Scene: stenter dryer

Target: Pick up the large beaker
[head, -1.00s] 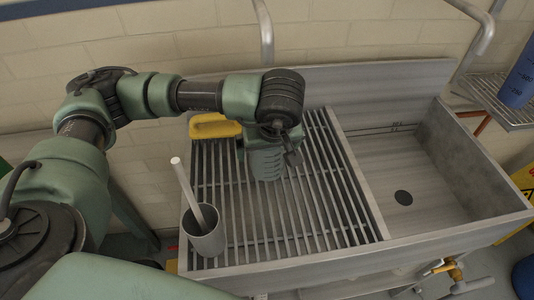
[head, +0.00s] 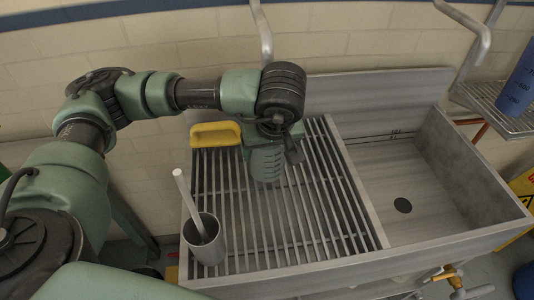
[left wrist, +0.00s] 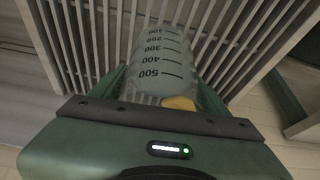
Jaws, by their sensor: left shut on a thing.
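The large beaker (head: 266,166) is clear and see-through, with dark volume marks. My right gripper is not in view.
A yellow object (head: 215,134) lies on the slatted rack (head: 335,215) behind the beaker. A grey cup (head: 204,244) with a pale rod stands at the rack's front left. The sink basin (head: 425,170) is empty. A blue graduated vessel (head: 520,85) stands on the right shelf.

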